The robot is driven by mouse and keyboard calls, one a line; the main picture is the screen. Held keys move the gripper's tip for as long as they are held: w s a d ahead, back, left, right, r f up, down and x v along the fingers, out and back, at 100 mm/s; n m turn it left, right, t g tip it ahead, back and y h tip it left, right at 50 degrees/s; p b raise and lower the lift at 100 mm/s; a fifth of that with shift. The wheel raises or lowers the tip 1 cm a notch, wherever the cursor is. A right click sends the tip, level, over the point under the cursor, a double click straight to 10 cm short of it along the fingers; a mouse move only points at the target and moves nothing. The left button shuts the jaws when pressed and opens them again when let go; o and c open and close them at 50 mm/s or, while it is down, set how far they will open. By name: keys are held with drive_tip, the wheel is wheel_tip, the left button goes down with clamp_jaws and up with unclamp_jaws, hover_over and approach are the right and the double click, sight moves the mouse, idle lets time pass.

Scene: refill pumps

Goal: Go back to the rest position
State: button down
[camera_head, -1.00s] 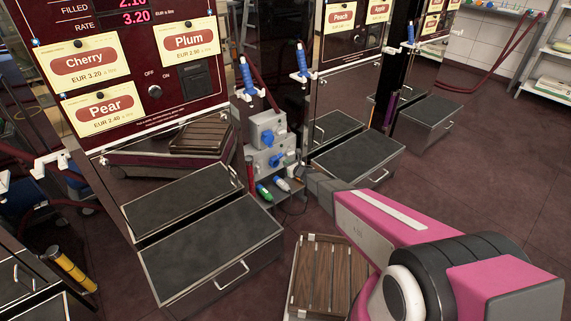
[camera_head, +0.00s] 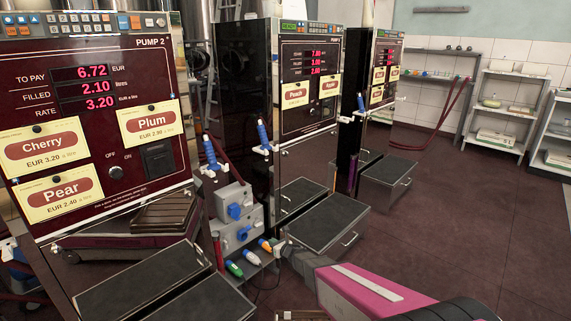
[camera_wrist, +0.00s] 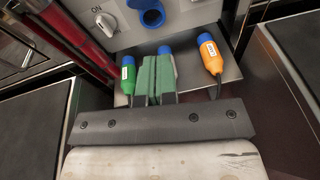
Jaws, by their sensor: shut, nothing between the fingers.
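My gripper (camera_wrist: 156,84) is shut and empty in the wrist view, its green finger pads together. In the head view my gripper (camera_head: 281,247) is at the end of my pink arm, close by the plug shelf. A green plug (camera_wrist: 127,80) shows left of the fingers and an orange plug (camera_wrist: 209,56) to the right. A middle plug (camera_wrist: 165,49) is mostly hidden behind the fingers; its blue end shows. In the head view the green plug (camera_head: 233,268), white plug (camera_head: 251,257) and orange plug (camera_head: 265,245) sit in a row.
Pump 2 (camera_head: 95,62) stands at the left, with Cherry, Plum and Pear cards. Grey socket boxes (camera_head: 232,202) are above the plugs. Dark-topped steps (camera_head: 325,222) jut out beside my gripper. Shelves (camera_head: 503,110) stand at the back right. The floor (camera_head: 445,230) at the right is clear.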

drive_tip(key=s+d+r+m+h, duration=0.1)
drive_tip(key=d+r+m+h, duration=0.25)
drive_tip(key=d+m, duration=0.4)
drive_tip(key=s+d+r+m+g+h, duration=0.1)
drive_tip(key=s+d+r+m+h, duration=0.2)
drive_tip(key=d+m, duration=0.5)
drive_tip(key=d+r+m+h, duration=0.4)
drive_tip(key=d+m+h, duration=0.15)
drive_tip(key=m, duration=0.35)
drive_tip(key=s+d+r+m+g, duration=0.2)
drive_tip(key=s+m+g, duration=0.1)
drive_tip(key=s+m, duration=0.3)
drive_tip(key=s+d+r+m+g, duration=0.3)
drive_tip(key=s+m, duration=0.4)
drive_tip(key=s, duration=0.1)
drive_tip(key=s+d+r+m+g+y, duration=0.1)
drive_tip(key=s+d+r+m+g, duration=0.1)
drive_tip(key=s+m, duration=0.4)
drive_tip(key=shift+s+d+r+g, duration=0.2)
drive_tip(key=shift+s+r+g, duration=0.45)
drive_tip(key=shift+g, duration=0.45)
